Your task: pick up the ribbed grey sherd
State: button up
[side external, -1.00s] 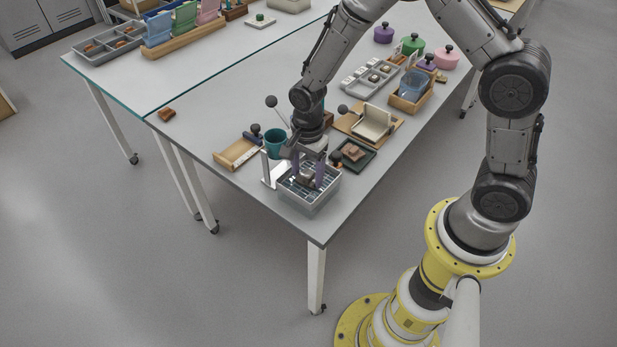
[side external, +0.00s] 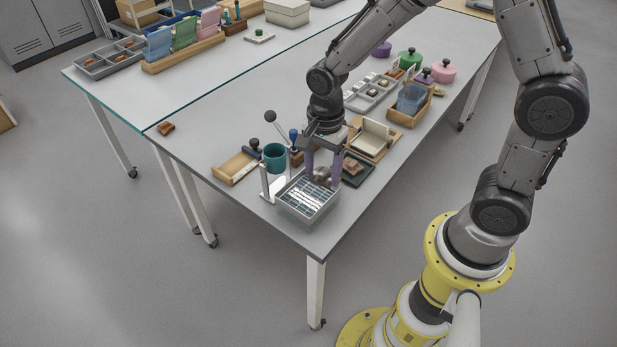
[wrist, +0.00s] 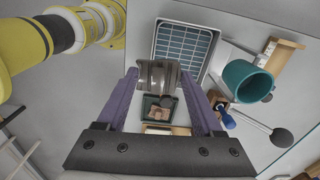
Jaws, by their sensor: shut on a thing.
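My gripper (side external: 323,178) has purple fingers and is shut on the ribbed grey sherd (wrist: 158,76). In the wrist view the sherd is a curved grey-brown piece with ridges, held between the fingertips. In the side view the sherd (side external: 321,175) is small and partly hidden by the fingers. It is held above the table, between the grey tray with the blue grid (side external: 309,218) and the dark green tray (side external: 368,177). The gridded tray also shows in the wrist view (wrist: 157,40), and its grid looks empty.
The dark tray holds brown pieces (wrist: 160,108). A teal cup (side external: 275,157) and a wooden tray (side external: 228,171) stand left of my gripper. A ball-topped rod (side external: 270,116) rises behind the cup. A wooden box with a blue container (side external: 411,99) is farther back. The table's front corner is clear.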

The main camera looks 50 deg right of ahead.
jog(key=s+r, duration=0.5)
jog(key=s, duration=0.4)
jog(key=w+d+r+n, duration=0.1)
jog(key=w+d+n, duration=0.1)
jog(key=w, duration=0.3)
jog(key=m, duration=0.3)
send_over(365, 145)
jog(key=a, duration=0.2)
jog(key=shift+d+f, duration=0.2)
jog(key=shift+f, duration=7.1)
jog(key=shift+d+f, duration=0.6)
jog(key=shift+f, duration=0.25)
jog(key=shift+d+f, duration=0.1)
jog(key=shift+f, duration=0.15)
jog(key=shift+f, duration=0.25)
